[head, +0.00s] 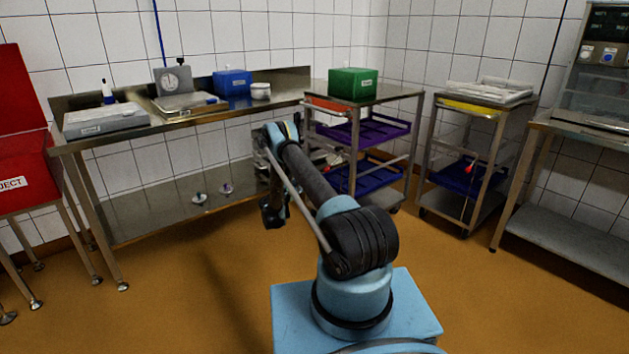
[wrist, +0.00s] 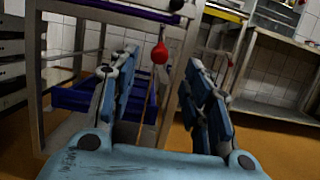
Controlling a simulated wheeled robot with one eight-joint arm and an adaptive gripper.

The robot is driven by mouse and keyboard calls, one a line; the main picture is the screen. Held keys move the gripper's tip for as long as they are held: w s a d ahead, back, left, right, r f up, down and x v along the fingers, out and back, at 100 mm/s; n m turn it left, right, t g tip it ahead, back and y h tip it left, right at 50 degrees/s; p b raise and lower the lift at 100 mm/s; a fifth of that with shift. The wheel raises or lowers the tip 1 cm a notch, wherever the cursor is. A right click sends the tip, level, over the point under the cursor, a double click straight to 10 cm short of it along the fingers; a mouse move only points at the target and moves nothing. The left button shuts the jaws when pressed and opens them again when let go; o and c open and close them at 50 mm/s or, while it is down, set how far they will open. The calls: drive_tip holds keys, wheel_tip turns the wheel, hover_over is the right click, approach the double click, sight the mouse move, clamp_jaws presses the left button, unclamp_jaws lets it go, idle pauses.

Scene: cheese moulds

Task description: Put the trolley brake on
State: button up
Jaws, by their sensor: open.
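In the wrist view a red ball-shaped knob (wrist: 159,53) sits on a thin upright rod at the near trolley (wrist: 180,70). It shows between the fingers of my gripper (wrist: 160,75), which is open and empty. I cannot tell the depth between fingertips and knob. In the head view this trolley (head: 355,140) stands at the middle with purple and blue trays, and my arm hides part of its left side. A second trolley (head: 432,150) to its right also has a red knob (head: 467,168) on a rod.
A green box (head: 353,84) stands on the middle trolley. A steel bench (head: 170,206) with a scale (head: 187,103) runs along the wall at left. A red reject bin (head: 22,165) is at far left. A steel table (head: 575,235) stands at right. The orange floor in front is clear.

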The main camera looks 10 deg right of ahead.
drive_tip(key=shift+s+a, duration=0.45)
drive_tip(key=shift+a, duration=0.25)
drive_tip(key=shift+s+a, duration=0.4)
drive_tip(key=shift+a, duration=0.3)
